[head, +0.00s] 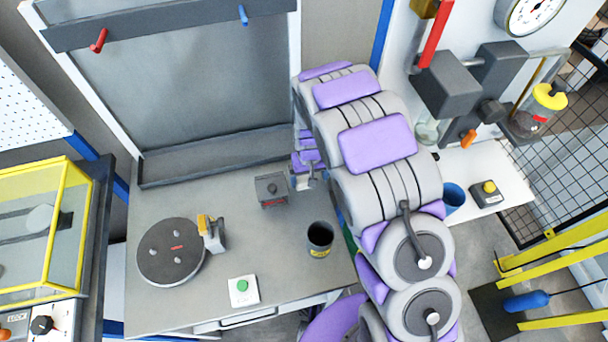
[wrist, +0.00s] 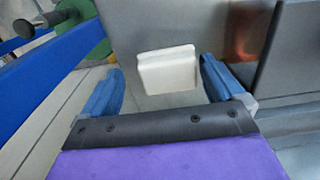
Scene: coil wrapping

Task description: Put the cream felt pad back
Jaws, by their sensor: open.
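A small cream-white block (wrist: 168,70), which looks like the felt pad, shows in the wrist view against a grey surface. My gripper (wrist: 161,66) is open, with one blue finger on the left of the pad and one on the right. Gaps show between the pad and both fingers, so neither appears to touch it. I cannot tell whether the pad is fixed to the grey surface or rests on something. In the head view I cannot make out the pad, and my own arm covers part of the scene.
The grey bench (head: 165,300) holds a round dark turntable (head: 171,252), a grey box (head: 271,190), a dark cup (head: 320,238) and a green button box (head: 243,290). A yellow-framed case (head: 66,232) stands left. A green spool (wrist: 93,32) shows in the wrist view.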

